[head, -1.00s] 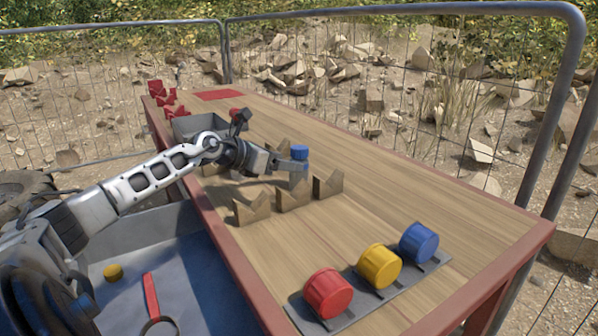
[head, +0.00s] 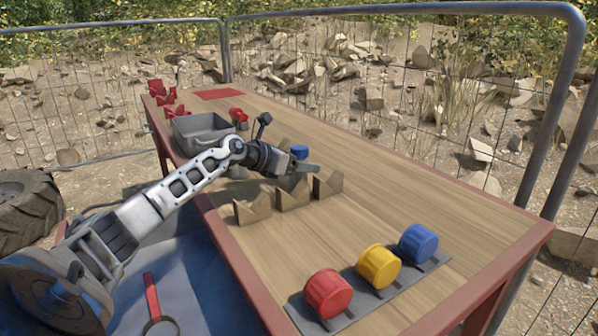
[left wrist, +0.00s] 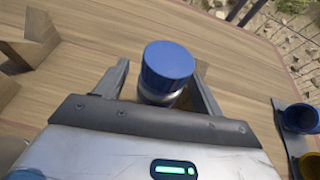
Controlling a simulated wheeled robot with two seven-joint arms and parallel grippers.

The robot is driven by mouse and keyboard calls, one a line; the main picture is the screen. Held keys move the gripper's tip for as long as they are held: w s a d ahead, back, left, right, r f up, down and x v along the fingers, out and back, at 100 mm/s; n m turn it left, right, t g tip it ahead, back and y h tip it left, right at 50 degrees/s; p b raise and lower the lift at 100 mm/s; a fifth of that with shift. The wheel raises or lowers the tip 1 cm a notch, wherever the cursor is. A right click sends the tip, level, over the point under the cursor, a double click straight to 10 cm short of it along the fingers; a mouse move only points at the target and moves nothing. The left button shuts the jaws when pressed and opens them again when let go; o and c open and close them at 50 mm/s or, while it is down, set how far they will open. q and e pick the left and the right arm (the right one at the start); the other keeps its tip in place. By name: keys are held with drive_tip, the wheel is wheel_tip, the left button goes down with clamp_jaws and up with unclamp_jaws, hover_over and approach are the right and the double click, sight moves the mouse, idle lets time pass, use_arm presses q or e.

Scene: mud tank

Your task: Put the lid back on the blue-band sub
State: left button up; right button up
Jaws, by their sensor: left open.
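A small upright grey cylinder with a blue top (head: 299,152) stands on the table, partly hidden by my left gripper in the head view. In the left wrist view its blue top (left wrist: 167,66) and grey body (left wrist: 157,98) show between the two fingers. My left gripper (head: 308,168) is open, with a finger on each side of the cylinder; I cannot tell whether either touches it. A larger blue cap (head: 418,243) sits on a grey rack at the table's near right; it also shows at the right edge of the left wrist view (left wrist: 301,118). My right gripper is not in view.
A yellow cap (head: 379,266) and a red cap (head: 328,293) share the rack (head: 405,280). Several notched brown blocks (head: 252,208) stand beside my gripper. A grey bin (head: 200,131) and red pieces (head: 168,104) are farther back. The table's right side is clear.

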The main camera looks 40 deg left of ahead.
use_arm(q)
drive_tip(key=shift+r, duration=0.1)
drive_tip(key=c, duration=1.5)
drive_tip(key=shift+o, duration=0.2)
